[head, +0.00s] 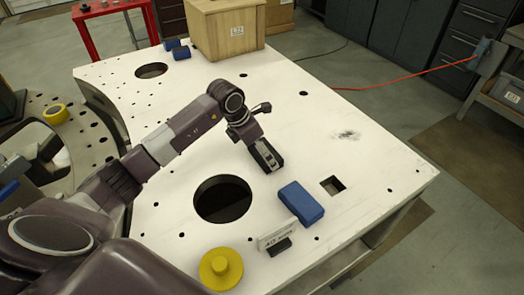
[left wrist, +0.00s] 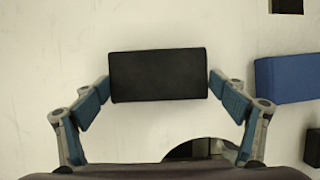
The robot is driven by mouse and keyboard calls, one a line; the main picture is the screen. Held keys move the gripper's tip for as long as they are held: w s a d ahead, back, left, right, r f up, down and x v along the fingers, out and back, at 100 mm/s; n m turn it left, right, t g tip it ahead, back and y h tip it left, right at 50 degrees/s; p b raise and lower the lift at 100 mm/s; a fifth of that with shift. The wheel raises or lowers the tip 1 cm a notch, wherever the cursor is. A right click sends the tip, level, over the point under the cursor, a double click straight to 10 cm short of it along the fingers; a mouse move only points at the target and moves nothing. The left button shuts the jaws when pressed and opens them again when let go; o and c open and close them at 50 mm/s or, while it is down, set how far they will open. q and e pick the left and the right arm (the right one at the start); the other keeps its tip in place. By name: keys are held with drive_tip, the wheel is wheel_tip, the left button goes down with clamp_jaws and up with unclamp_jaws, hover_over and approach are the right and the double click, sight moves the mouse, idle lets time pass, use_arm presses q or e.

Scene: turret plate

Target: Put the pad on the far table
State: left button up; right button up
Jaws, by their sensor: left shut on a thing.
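A black rectangular pad (left wrist: 159,75) sits between the fingertips of my left gripper (left wrist: 159,86) in the left wrist view, one finger at each short end. In the head view my left gripper (head: 267,158) is over the white table (head: 380,180), between the large round hole and a dark smudge. The pad is mostly hidden there by the fingers. I cannot tell whether the pad touches the tabletop. My right gripper is not in view.
The table has a large round hole (head: 222,198) and a square hole (head: 333,185). A wooden crate (head: 225,30) and blue dumbbell-like piece (head: 177,48) stand farther back.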

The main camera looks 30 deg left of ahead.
use_arm(q)
drive_tip(key=o, duration=0.8)
drive_tip(key=shift+o, duration=0.6)
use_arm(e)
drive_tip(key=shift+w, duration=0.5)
use_arm(q)
drive_tip(key=shift+r, duration=0.2)
drive_tip(key=b+v, duration=0.2)
drive_tip(key=v, duration=0.9)
drive_tip(key=shift+r+b, duration=0.4)
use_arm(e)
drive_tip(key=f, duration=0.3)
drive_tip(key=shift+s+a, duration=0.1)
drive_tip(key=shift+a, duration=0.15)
use_arm(q)
drive_tip(key=shift+s+a, duration=0.1)
drive_tip(key=shift+s, duration=0.05)
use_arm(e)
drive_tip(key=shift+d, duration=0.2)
